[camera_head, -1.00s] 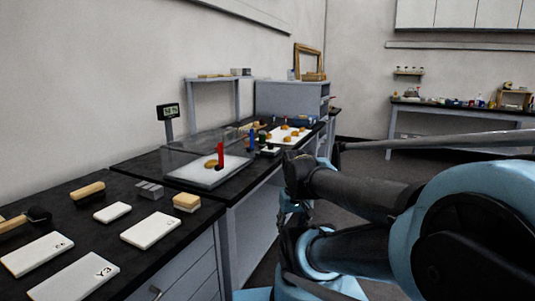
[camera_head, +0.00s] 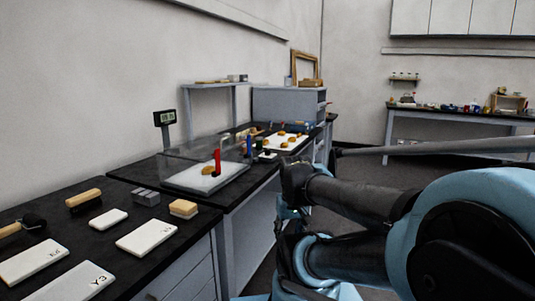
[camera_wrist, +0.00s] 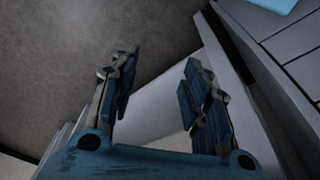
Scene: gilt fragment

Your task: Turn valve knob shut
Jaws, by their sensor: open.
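No valve knob can be made out for certain in either view. A red upright piece (camera_head: 217,162) stands at the clear-sided case (camera_head: 190,180) on the dark bench, and a blue upright piece (camera_head: 249,147) stands just behind it; I cannot tell whether either belongs to a valve. My gripper (camera_wrist: 160,68) is open and empty in the wrist view, its two blue fingers apart above grey floor and a pale cabinet side. In the head view my arm reaches beside the bench's right edge, and its fingers cannot be made out.
The near bench (camera_head: 185,238) holds white cards (camera_head: 146,237), a wooden brush (camera_head: 83,200), grey blocks (camera_head: 146,197) and a small display (camera_head: 165,118) behind. A tray with yellowish pieces (camera_head: 287,142) lies farther back. Another table (camera_head: 460,112) stands far right. Open floor lies between.

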